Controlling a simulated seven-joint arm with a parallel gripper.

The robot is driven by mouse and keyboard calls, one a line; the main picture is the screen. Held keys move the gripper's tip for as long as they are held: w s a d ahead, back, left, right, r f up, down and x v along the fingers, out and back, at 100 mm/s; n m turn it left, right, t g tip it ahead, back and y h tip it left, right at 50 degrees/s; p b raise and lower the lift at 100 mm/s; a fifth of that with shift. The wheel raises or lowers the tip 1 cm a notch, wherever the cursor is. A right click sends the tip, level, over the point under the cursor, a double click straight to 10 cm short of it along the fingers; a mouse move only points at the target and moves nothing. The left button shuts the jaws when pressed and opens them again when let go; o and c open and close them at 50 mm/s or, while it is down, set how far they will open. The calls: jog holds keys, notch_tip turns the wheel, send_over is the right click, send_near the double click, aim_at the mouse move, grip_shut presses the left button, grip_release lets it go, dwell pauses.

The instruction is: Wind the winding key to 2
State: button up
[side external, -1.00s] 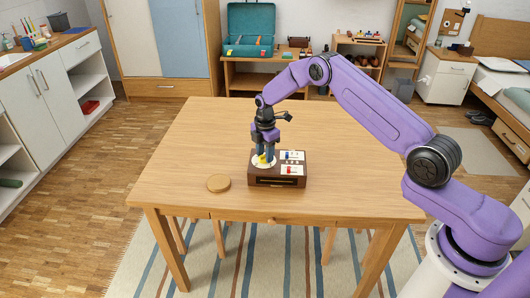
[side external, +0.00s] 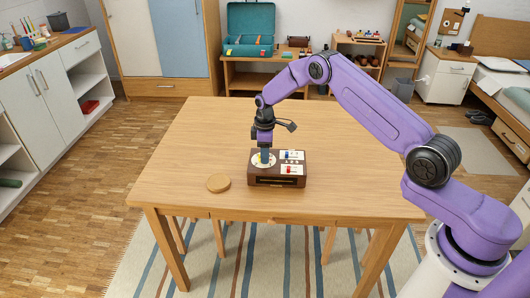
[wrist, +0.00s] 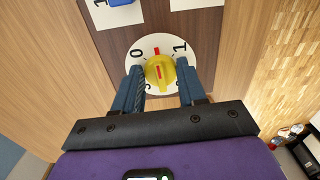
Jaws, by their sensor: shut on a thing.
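The yellow winding key (wrist: 159,73) sits at the middle of a white round dial (wrist: 150,43) on a dark brown box (side external: 277,180). In the wrist view the dial shows 0 at upper left and 1 at upper right; its lower part is hidden by my fingers and gripper. A red stripe on the key points up the picture, in line with a red mark between 0 and 1. My gripper (wrist: 160,84) is shut on the key, one blue finger on each side. In the side view the key is mostly hidden behind the fingers.
The box top also carries white panels with a blue part (side external: 289,155) and a red part (side external: 290,169). The rest of the wooden table (side external: 350,180) is clear.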

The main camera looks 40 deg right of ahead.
jog(key=m, duration=0.7)
jog(key=shift+s+a, duration=0.1)
jog(key=m, duration=0.6)
jog(key=shift+a+m, duration=0.15)
jog(key=shift+m, duration=0.25)
jog(key=m, duration=0.7)
jog(key=shift+a, duration=0.15)
jog(key=m, duration=0.6)
jog(key=shift+w, duration=0.2)
jog(key=shift+m, duration=0.3)
jog(key=o, duration=1)
